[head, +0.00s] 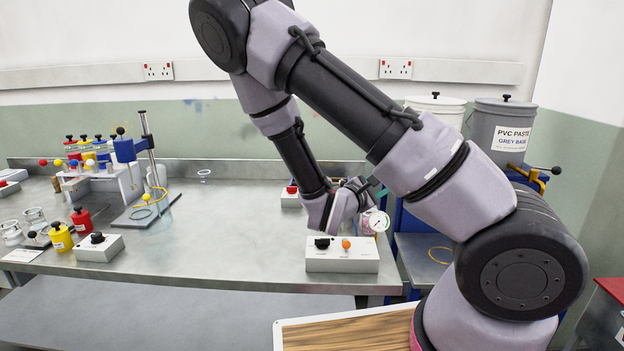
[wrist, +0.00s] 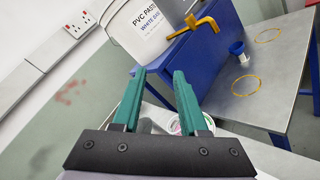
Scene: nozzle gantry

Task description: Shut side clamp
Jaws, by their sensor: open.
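A yellow clamp-like lever (wrist: 200,28) stands on top of a blue housing (wrist: 198,58) in the wrist view, just right of a white tub marked PVC paste (wrist: 142,28). It looks raised and angled, but I cannot tell its exact clamp state. In the head view a yellow lever with a dark knob (head: 532,176) shows beside the grey tub (head: 502,125). I cannot tell whether it is the same one. My gripper (wrist: 158,74) is open, with two teal fingers and nothing between them. The lever is beyond and to the right of the fingertips, apart from them.
A control box with black and orange knobs (head: 342,260) sits at the bench's right end, below my gripper. A metal surface with yellow rings (wrist: 242,85) lies right. The mid bench (head: 235,230) is clear.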

